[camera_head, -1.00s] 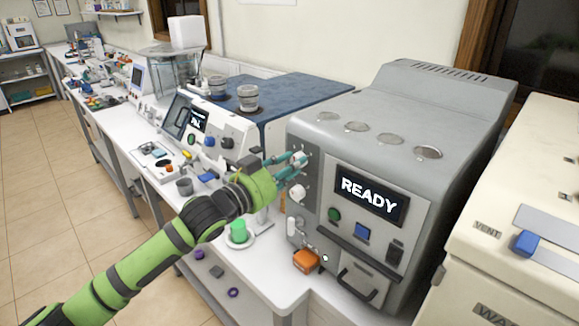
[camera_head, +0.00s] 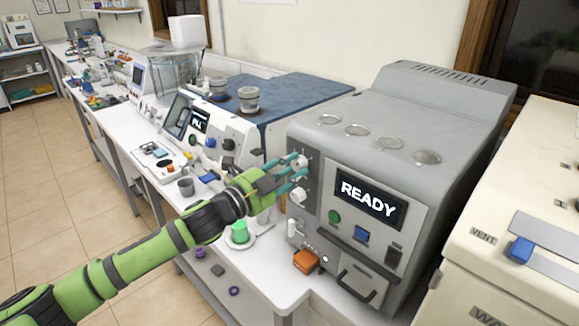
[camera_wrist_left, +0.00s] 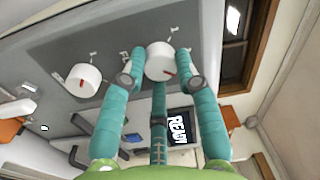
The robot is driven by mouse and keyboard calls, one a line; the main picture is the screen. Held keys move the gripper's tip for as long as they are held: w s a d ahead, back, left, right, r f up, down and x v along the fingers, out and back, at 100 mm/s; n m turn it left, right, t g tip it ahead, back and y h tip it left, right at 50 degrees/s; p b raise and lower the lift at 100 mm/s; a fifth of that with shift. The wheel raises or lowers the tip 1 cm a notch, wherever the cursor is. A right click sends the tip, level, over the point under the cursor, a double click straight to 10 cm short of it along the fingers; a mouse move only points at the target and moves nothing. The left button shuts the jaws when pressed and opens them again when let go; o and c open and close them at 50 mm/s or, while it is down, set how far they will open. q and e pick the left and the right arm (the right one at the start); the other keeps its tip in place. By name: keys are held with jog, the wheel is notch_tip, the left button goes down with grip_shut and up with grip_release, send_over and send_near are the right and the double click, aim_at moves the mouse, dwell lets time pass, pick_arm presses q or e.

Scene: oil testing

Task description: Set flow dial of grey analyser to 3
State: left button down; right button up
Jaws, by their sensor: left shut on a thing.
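The grey analyser (camera_head: 455,115) stands right of centre in the head view, with a screen (camera_head: 370,198) reading READY. Two white dials sit one above the other at its front's left edge. My left gripper (camera_head: 297,168) is shut on the upper dial (camera_head: 301,160). My right gripper is out of view.
A green button (camera_head: 334,216) and a blue button (camera_head: 361,233) sit below the screen. An orange block (camera_head: 306,261) and a green cup (camera_head: 239,231) are on the bench below. A white machine with a blue lever (camera_head: 521,250) stands close on the right.

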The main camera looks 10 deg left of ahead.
pick_arm(q)
jog(key=shift+d+r+m, duration=0.1)
jog(key=shift+r+m, duration=0.2)
jog(key=shift+m, duration=0.5)
jog(key=shift+f, duration=0.1)
jog(key=c, duration=1.1)
grip_release()
jog(key=shift+o, duration=0.9)
jog(key=shift+s+d+f, duration=0.1)
jog(key=shift+s+a+f, duration=0.15)
jog(key=shift+s+a, duration=0.2)
jog(key=shift+a, duration=0.15)
jog(key=v, duration=1)
jog(key=shift+s, duration=0.4)
jog(key=shift+a, duration=0.15)
